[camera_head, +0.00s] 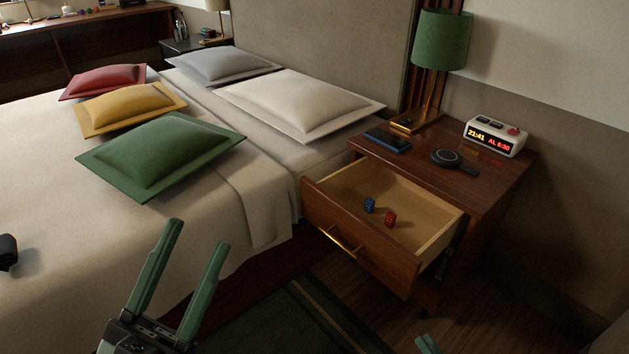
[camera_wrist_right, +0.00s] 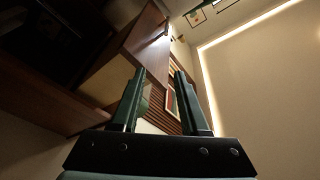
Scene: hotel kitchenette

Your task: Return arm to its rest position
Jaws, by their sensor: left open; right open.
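My left gripper (camera_head: 194,240) is at the lower left of the head view, in front of the bed's side. Its two green fingers are apart, with nothing between them. Only a green fingertip of my right gripper (camera_head: 426,345) shows at the bottom edge of the head view, below the open drawer. In the right wrist view, my right gripper (camera_wrist_right: 156,88) has its two fingers apart and nothing between them. The rest of both arms is mostly out of view.
A nightstand (camera_head: 488,184) has its drawer (camera_head: 345,240) pulled out, with a blue die (camera_head: 369,205) and a red die (camera_head: 390,219) inside. The bed (camera_head: 60,180) fills the left.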

